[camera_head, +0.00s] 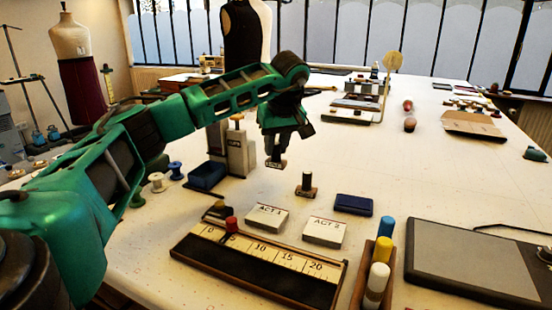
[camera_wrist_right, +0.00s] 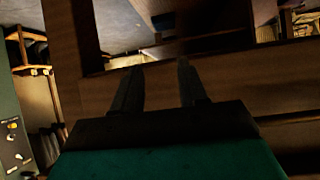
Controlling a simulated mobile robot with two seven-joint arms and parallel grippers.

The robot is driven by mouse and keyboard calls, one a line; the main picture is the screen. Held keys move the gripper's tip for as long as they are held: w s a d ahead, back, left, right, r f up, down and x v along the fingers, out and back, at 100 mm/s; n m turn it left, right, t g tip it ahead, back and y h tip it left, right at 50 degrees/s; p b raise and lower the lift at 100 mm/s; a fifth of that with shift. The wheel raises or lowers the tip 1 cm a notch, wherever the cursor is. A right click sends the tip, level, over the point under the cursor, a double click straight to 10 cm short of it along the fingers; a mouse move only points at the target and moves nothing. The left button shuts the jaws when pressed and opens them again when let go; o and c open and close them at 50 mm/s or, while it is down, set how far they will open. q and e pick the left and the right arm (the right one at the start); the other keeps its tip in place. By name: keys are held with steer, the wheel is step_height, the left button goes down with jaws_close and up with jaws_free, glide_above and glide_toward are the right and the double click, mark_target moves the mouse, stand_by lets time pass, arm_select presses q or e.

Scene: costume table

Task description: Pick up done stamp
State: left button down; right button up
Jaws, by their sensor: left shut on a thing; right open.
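My left gripper (camera_head: 275,138) is shut on a small dark-handled stamp (camera_head: 276,163) and holds it above the table, with a gap beneath. The stamp is roughly upright; its pale front label is too small to read surely. A second dark-handled stamp (camera_head: 307,187) with a brown base stands upright on the table, to the right of and below the held one in the head view. My right gripper (camera_wrist_right: 160,85) shows only in the right wrist view, open, with nothing between its fingers, near brown woodwork.
Two pale blocks marked ACT 1 (camera_head: 268,217) and ACT 2 (camera_head: 324,231) lie nearer. A dark blue pad (camera_head: 353,204) and a blue box (camera_head: 206,176) lie either side. A scaled tray (camera_head: 258,262), a marker holder (camera_head: 361,290) and a tablet (camera_head: 470,268) fill the front.

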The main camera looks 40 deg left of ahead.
arm_select(q)
step_height(320, 180, up, 15)
steer(key=p, duration=0.2)
steer(key=shift+f+p, duration=0.15)
steer(key=shift+p, duration=0.2)
arm_select(e)
steer(key=shift+s+d+r+h, duration=0.2)
steer(key=shift+s+d, duration=0.05)
steer(key=shift+d, duration=0.2)
steer(key=shift+s+d+r+h, duration=0.15)
steer(key=shift+s+d+h, duration=0.1)
steer(key=shift+d, duration=0.15)
steer(key=shift+a, duration=0.1)
